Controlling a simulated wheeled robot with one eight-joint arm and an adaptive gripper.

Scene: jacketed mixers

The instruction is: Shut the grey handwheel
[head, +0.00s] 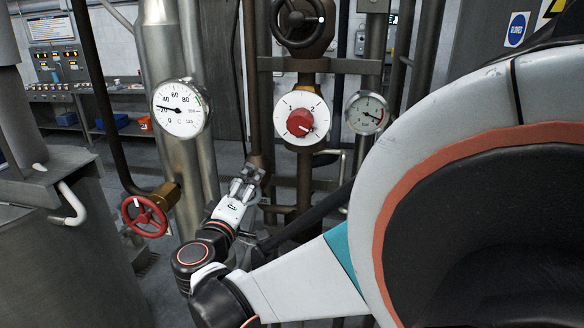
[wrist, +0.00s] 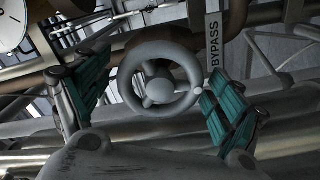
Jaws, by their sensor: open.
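The grey handwheel (wrist: 131,65) fills the middle of the wrist view, with a round hub, spokes and a small pale knob on the right of its rim. My gripper (wrist: 155,64) is open, with one teal-padded finger on each side of the wheel. The right finger lies close to the pale knob; I cannot tell whether they touch. The left finger stands apart from the rim. In the head view my gripper (head: 246,183) is low in front of the pipes, and I cannot make out the grey wheel there.
A BYPASS label (wrist: 214,47) is beside the wheel. A red handwheel (head: 146,216) is left of my arm. A black handwheel (head: 300,20) is above the red selector knob (head: 300,123). Gauges (head: 179,109) (head: 367,112) flank that knob. Pipes crowd the space around my gripper.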

